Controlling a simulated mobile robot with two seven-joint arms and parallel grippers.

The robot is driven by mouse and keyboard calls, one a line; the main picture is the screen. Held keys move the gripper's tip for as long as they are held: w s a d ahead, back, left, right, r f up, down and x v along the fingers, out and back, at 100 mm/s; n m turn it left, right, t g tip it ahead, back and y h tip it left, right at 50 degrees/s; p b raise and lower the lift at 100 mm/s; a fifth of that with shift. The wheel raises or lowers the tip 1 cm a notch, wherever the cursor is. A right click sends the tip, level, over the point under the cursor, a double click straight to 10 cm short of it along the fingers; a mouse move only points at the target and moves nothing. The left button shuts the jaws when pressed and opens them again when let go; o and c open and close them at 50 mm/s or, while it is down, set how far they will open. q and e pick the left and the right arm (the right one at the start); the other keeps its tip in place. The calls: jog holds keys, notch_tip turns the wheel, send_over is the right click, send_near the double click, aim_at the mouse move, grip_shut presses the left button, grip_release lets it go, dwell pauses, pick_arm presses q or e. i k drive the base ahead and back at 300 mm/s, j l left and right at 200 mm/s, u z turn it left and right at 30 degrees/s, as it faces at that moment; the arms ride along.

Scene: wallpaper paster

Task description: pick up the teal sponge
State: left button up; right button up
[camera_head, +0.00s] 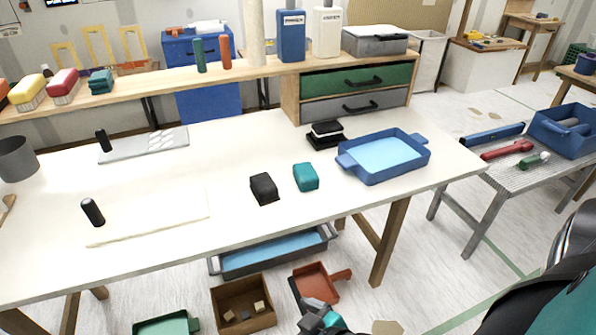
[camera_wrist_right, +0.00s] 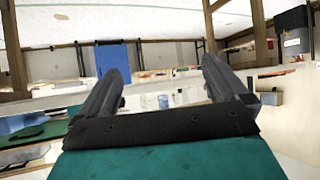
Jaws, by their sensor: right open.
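The teal sponge (camera_head: 306,177) is a small rounded block on the white worktable, near its front edge and to the left of the blue paste tray. A black block (camera_head: 264,188) of similar size lies just left of it, apart from it. My right gripper (camera_wrist_right: 168,78) is open with nothing between its fingers in the right wrist view. I cannot make out the sponge in that view. A teal and black part of my arm (camera_head: 560,295) shows at the lower right of the head view, well away from the sponge.
The blue tray (camera_head: 377,180) with light blue liquid stands right of the sponge. Small stacked black and white items (camera_head: 326,133) lie behind it. The white table (camera_head: 150,255) has free room in front. A side table (camera_head: 535,177) with tools stands at right.

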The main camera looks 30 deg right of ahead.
aim_at(305, 176)
jog(key=z, duration=1.65)
